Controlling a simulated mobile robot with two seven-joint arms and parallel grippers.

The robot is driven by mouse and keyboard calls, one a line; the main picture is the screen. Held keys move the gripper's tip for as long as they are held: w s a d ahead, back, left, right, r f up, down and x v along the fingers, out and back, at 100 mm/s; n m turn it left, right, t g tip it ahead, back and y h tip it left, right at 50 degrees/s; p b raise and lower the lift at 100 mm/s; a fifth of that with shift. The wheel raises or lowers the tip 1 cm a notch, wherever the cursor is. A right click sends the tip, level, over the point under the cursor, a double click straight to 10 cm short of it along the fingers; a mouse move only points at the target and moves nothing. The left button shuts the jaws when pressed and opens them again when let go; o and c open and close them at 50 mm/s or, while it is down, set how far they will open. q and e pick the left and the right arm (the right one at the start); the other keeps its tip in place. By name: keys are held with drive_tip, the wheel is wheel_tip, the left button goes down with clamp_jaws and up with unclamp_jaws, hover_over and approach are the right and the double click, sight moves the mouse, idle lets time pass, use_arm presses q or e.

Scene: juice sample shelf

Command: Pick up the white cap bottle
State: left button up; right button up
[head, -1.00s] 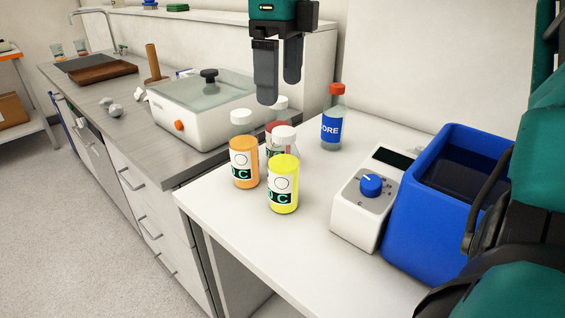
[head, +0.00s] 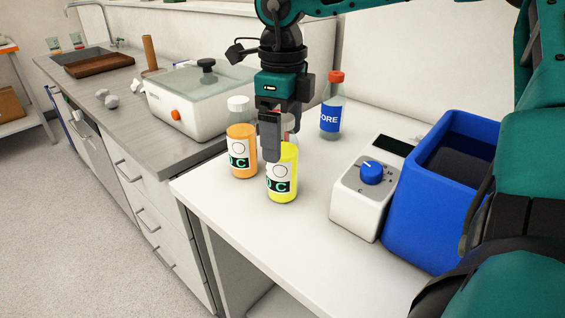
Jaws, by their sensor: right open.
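Bottles with white caps stand close together on the white table. The orange bottle (head: 241,150) is on the left, its cap in plain view. The yellow bottle (head: 283,180) is in front to its right, its cap and upper part mostly hidden by my right gripper. A red bottle seen earlier behind these two is now hidden. My right gripper (head: 282,138) is open and points down at the yellow bottle's top. One finger overlaps the bottle's upper left side; I cannot tell whether it touches. My left gripper is out of view.
A red-capped bottle (head: 331,108) with a blue label stands behind to the right. A white device with a blue knob (head: 371,172) and a blue bath (head: 425,215) fill the right side. A white glass-lidded box (head: 190,100) is on the grey counter. The table's front is clear.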

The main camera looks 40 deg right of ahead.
drive_tip(key=shift+f, duration=0.25)
drive_tip(key=shift+c, duration=0.4)
clamp_jaws()
idle(0.4)
